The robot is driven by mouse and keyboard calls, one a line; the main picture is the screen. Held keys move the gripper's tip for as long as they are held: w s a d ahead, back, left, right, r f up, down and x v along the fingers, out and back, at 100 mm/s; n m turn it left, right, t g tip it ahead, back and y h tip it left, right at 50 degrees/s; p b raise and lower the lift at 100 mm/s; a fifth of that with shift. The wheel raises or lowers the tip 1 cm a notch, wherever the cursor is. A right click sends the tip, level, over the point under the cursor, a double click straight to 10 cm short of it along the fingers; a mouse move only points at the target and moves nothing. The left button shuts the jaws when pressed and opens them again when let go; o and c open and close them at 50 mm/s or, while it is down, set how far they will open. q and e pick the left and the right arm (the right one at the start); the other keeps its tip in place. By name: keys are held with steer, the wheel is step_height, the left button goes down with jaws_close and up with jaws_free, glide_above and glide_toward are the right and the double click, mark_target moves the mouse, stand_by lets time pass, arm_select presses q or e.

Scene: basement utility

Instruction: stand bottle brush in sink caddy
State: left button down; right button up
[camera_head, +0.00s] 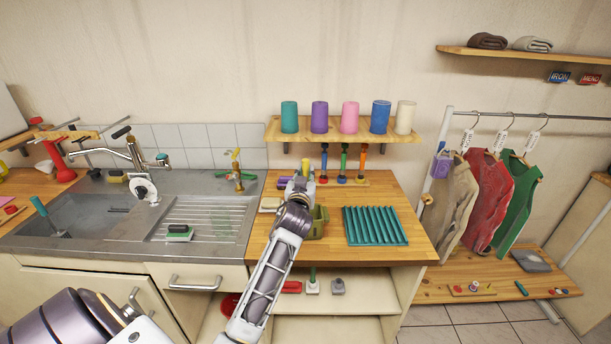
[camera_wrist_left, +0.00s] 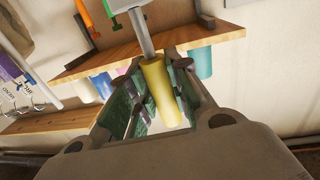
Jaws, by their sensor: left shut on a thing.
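My left gripper (camera_head: 301,182) is over the back of the wooden counter, below the wall shelf. In the wrist view the left gripper (camera_wrist_left: 155,95) is shut on the yellow handle of the bottle brush (camera_wrist_left: 160,88). A grey shaft runs from the handle to a pale grey head at the picture's top edge, partly cut off. In the head view my gripper and arm hide most of the brush. An olive-green open box, which looks like the sink caddy (camera_head: 319,224), stands on the counter just right of my forearm and partly behind it. My right gripper is not in view.
The shelf (camera_head: 272,131) carries several coloured cups, with upright coloured-handled tools below it. A teal ribbed mat (camera_head: 375,226) lies right of the caddy. The sink (camera_head: 85,217) and its drainer are left. Bare counter (camera_head: 408,208) shows at the right.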

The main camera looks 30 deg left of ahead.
arm_select(q)
steer(key=shift+f+b, duration=1.85)
steer(key=shift+f, duration=0.6)
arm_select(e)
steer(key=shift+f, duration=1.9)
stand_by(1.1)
arm_select(q)
steer(key=shift+f, duration=0.35)
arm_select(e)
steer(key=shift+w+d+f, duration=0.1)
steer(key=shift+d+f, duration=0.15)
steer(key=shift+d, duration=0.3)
arm_select(q)
steer(key=shift+f+b, duration=0.35)
steer(key=shift+b, duration=0.15)
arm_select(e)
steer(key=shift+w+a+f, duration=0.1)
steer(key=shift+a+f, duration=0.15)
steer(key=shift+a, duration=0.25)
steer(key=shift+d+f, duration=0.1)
arm_select(q)
steer(key=shift+f, duration=0.25)
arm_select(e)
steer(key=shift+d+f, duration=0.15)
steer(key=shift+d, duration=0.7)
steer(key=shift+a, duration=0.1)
